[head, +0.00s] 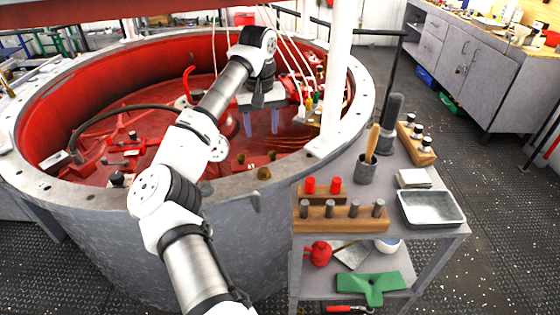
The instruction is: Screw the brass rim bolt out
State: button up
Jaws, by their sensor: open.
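A small brass-coloured bolt head (264,173) sits on the near rim of the big round vat (225,177), just left of the side table. I take it to be the brass rim bolt. My gripper (262,124) hangs over the red inside of the vat, above and beyond the bolt in the picture. Its two bluish fingers point down and are apart, with nothing seen between them. The gripper and the bolt do not touch. My arm crosses the rim to the left of the bolt.
A grey side table holds a wooden block with several pegs (340,217), a block with red pegs (320,190), a cup with a wooden-handled tool (366,172) and a metal tray (431,208). A white post (339,75) and thin pale lines stand right of my gripper.

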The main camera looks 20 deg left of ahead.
aim_at(263, 169)
notch_tip(263, 169, down, 14)
jog(key=p, duration=0.2)
jog(key=shift+r+p, duration=0.15)
jog(key=shift+p, duration=0.2)
jog(key=shift+c, duration=0.4)
jog(key=c, duration=0.9)
jog(key=shift+a+n+b, duration=0.1)
jog(key=shift+n+b, duration=0.2)
jog(key=shift+b, duration=0.05)
